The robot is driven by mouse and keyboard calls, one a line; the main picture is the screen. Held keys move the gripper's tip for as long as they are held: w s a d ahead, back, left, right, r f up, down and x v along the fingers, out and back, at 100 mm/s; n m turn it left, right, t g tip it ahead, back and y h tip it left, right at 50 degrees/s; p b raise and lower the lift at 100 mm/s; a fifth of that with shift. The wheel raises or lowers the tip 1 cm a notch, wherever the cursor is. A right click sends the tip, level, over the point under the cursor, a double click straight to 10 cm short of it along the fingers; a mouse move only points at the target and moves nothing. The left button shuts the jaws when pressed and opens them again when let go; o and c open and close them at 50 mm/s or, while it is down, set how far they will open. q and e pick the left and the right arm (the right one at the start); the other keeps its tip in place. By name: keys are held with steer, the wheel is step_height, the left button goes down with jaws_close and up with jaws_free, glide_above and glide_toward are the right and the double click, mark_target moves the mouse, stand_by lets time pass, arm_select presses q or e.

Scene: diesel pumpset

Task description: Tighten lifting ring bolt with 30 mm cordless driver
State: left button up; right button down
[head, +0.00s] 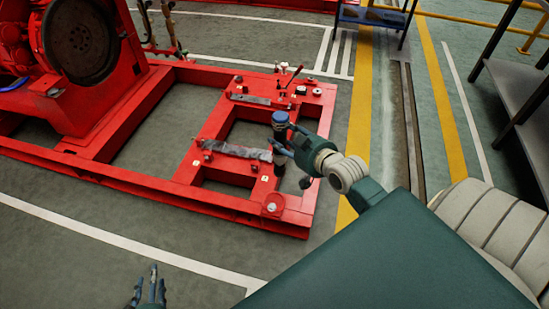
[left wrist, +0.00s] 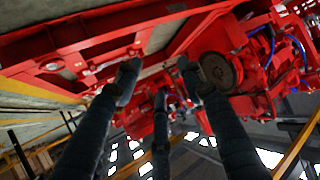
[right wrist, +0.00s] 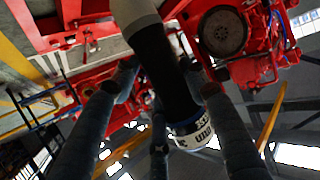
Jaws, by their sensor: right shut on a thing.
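My right gripper (head: 279,146) is shut around the cordless driver (head: 280,120), a dark upright cylinder with a blue top, above the right end of the red base frame (head: 185,205). In the right wrist view the driver's dark body (right wrist: 160,65) passes between the fingers, with a white lettered band (right wrist: 193,135) at one end. Whether the driver touches anything below is hidden. I cannot pick out the lifting ring bolt for certain; a small round fitting (head: 272,207) sits on the frame's near corner. My left gripper (head: 150,288) is open and empty, low at the bottom edge.
Grey strips (head: 236,150) and several small fittings lie on the frame, with a lever (head: 294,76) near its far corner. A large red machine (head: 75,45) stands at the left. A blue rack (head: 372,16) and a dark table (head: 520,95) stand at the right. The near floor is clear.

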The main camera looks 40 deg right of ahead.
arm_select(q)
steer(key=w+d+r+t+h+b, duration=0.1)
steer(key=w+r+t+b, duration=0.2)
steer(key=r+b, duration=0.3)
steer(key=w+d+r+t+h+b, duration=0.1)
steer(key=w+r+t+b, duration=0.15)
steer(key=r+b, duration=0.35)
steer(key=s+r+t+b, duration=0.2)
steer(key=r+b, duration=0.1)
steer(key=r, duration=0.5)
steer(key=s+r+t+h+b, duration=0.1)
steer(key=s+r+t+b, duration=0.1)
steer(key=r, duration=0.5)
steer(key=shift+s+a+r+b, duration=0.3)
steer(key=shift+s+r+b, duration=0.1)
steer(key=shift+s+b, duration=0.2)
arm_select(e)
steer(key=w+f+m+h, duration=0.2)
steer(key=f, duration=1.1)
steer(key=w+f+m+g+h, duration=0.1)
steer(key=w+f+m+h, duration=0.1)
steer(key=f, duration=1.1)
steer(key=shift+w+a+f+h, duration=0.15)
steer(key=shift+w+f+h, duration=0.1)
steer(key=shift+w+h, duration=0.35)
arm_select(q)
steer(key=shift+t, duration=0.25)
